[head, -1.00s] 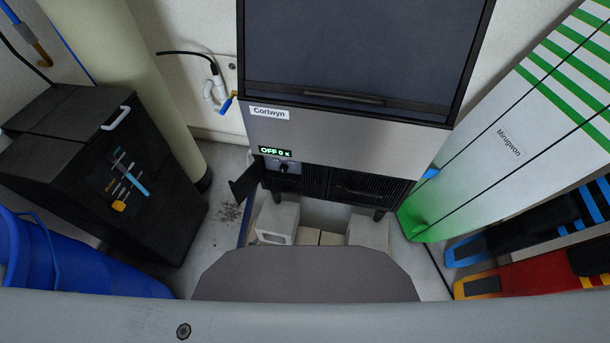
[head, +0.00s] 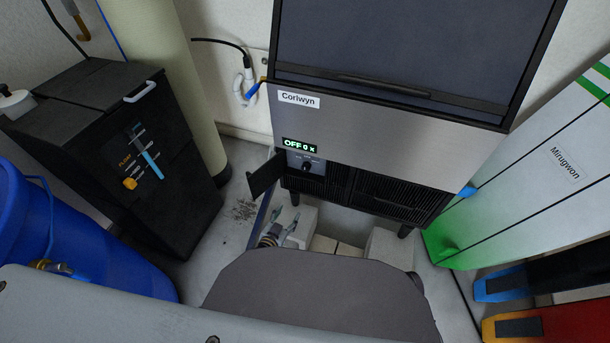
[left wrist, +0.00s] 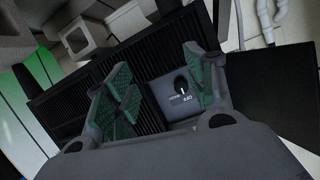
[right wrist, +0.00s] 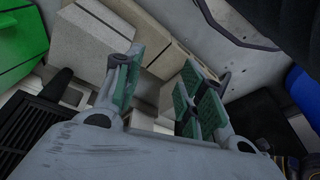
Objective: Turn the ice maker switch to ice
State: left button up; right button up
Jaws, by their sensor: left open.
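The ice maker (head: 390,120) stands against the wall in the head view, its display (head: 299,145) reading OFF. The switch is a small black knob (head: 306,167) on a grey panel below the display, beside a small open black door (head: 266,175). In the left wrist view the knob (left wrist: 181,86) shows between the fingers, with its white mark. My left gripper (head: 285,218) is open below the panel, apart from the knob; it also shows in the left wrist view (left wrist: 157,65). My right gripper (right wrist: 162,62) is open and empty in the right wrist view, over pale blocks.
A black cabinet (head: 95,150) and a blue bin (head: 75,235) stand at left. Pale blocks (head: 388,248) lie on the floor under the ice maker. A white and green board (head: 540,165) leans at right. The open door stands close to the knob's left.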

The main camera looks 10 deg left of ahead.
pick_arm(q)
jog(key=w+d+r+t+b, duration=0.1)
jog(key=w+r+t+b, duration=0.2)
jog(key=r+b, duration=0.4)
jog(key=shift+w+d+b, duration=0.3)
jog(key=shift+w+b, duration=0.05)
jog(key=shift+w, duration=0.45)
pick_arm(e)
jog(key=shift+s+a+r, duration=0.15)
jog(key=shift+r, duration=1.35)
jog(key=shift+s+a+r, duration=0.1)
jog(key=shift+s+r, duration=0.05)
jog(key=shift+r, duration=1.3)
pick_arm(q)
jog(key=shift+w, duration=0.1)
pick_arm(e)
jog(key=shift+w, duration=0.15)
